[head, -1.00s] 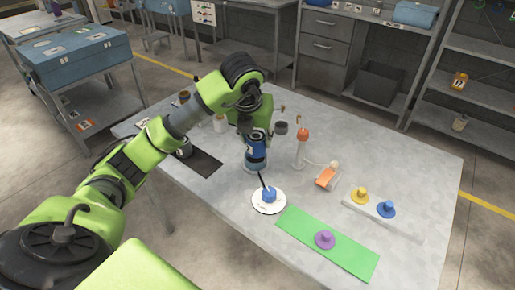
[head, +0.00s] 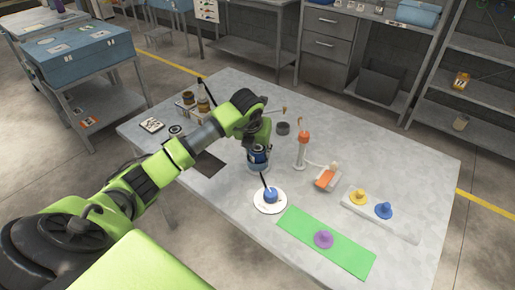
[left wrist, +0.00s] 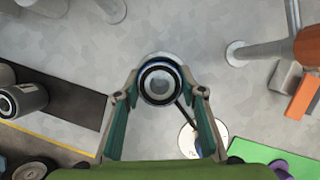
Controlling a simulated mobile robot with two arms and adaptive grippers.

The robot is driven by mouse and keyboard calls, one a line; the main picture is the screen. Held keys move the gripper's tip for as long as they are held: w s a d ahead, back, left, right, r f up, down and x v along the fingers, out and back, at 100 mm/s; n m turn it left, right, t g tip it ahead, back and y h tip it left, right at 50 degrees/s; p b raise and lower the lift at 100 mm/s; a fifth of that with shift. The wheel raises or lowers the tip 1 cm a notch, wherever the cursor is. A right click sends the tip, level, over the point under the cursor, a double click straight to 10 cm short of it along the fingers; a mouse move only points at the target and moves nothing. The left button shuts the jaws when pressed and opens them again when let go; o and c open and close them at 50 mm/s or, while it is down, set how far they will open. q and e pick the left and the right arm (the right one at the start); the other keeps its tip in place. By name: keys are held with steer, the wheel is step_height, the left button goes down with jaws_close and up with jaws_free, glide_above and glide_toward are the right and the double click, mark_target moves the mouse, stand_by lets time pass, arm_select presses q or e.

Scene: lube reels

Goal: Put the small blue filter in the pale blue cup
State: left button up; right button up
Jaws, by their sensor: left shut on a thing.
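My left gripper (head: 258,148) is shut on the small blue filter (head: 258,156), upright and pointing down over the middle of the table. The pale blue cup (head: 257,168) stands directly under it; the filter's lower part seems to be at or inside its mouth, but how deep is hidden. In the left wrist view, the filter's round top (left wrist: 160,84) sits between the two fingertips, with a pale rim around it. My right gripper is not in view.
A white disc with a blue knob and black stick (head: 270,196) stands just in front. A green mat (head: 350,257) holds a purple knob (head: 323,239). An orange-topped post (head: 302,148) stands to the right. A dark mat (left wrist: 75,102) with cylinders lies left.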

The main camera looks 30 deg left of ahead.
arm_select(q)
steer(key=shift+f, duration=0.1)
steer(key=o, duration=0.8)
steer(key=shift+f, duration=0.1)
steer(key=o, duration=0.4)
steer(key=shift+r, duration=0.35)
steer(key=b+v, duration=0.1)
steer(key=v, duration=1.1)
steer(key=shift+s+f+b, duration=0.1)
steer(key=shift+b, duration=0.2)
